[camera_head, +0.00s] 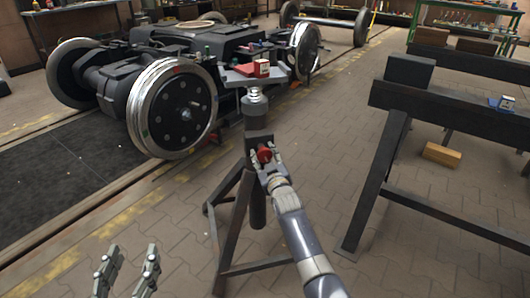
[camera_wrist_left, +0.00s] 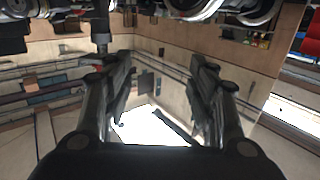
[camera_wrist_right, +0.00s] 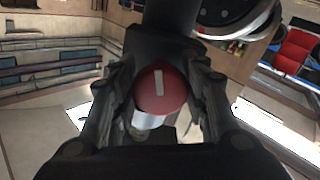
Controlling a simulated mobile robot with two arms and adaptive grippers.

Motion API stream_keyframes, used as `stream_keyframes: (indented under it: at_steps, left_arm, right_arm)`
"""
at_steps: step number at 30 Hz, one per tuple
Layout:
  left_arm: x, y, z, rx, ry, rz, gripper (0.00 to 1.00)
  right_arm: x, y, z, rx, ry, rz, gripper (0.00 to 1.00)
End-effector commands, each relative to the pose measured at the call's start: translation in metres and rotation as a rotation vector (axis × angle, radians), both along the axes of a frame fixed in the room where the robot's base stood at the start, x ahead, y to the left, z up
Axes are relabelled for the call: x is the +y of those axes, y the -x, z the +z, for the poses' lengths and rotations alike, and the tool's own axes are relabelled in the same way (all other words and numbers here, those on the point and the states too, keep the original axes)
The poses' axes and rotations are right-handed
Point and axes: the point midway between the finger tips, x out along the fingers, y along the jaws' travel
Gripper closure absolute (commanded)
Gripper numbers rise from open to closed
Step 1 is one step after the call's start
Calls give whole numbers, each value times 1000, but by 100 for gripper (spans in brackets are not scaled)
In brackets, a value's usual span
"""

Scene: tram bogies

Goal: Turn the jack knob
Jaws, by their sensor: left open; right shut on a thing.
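The jack (camera_head: 257,117) stands upright on a dark tripod in the middle of the head view. Its red knob (camera_head: 264,155) is on the near side of the column. My right gripper (camera_head: 268,160) is shut on the knob, with a finger on either side. In the right wrist view the round red knob (camera_wrist_right: 161,90) shows a white mark that stands nearly upright, between the fingers. My left gripper (camera_head: 128,268) is open and empty at the lower left, well apart from the jack. Its spread fingers (camera_wrist_left: 163,85) also show in the left wrist view.
A bogie with large wheels (camera_head: 172,108) stands behind the jack. A red item (camera_head: 261,68) sits on the jack's top plate. A dark trestle (camera_head: 440,100) stands on the right, with a wooden block (camera_head: 441,154) near it. The paved floor between jack and trestle is clear.

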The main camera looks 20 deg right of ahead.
Motion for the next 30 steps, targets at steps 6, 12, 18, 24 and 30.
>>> stream_keyframes:
  at_steps: [6, 12, 18, 24, 30]
  left_arm:
    - [8, 10, -38, 199, -50, 14, 48]
    - [14, 20, -61, 318, -79, 21, 48]
    - [17, 27, -73, 380, -94, 24, 48]
    - [18, 29, -77, 400, -98, 25, 48]
    - [18, 29, -78, 401, -99, 26, 48]
  right_arm:
    - [1, 0, -1, -1, -161, -1, 82]
    - [1, 0, -1, -5, -263, 0, 82]
    - [2, 0, -2, -8, -317, 0, 82]
    - [2, 0, -3, -9, -334, 0, 82]
    - [2, 0, -3, -9, -334, 0, 82]
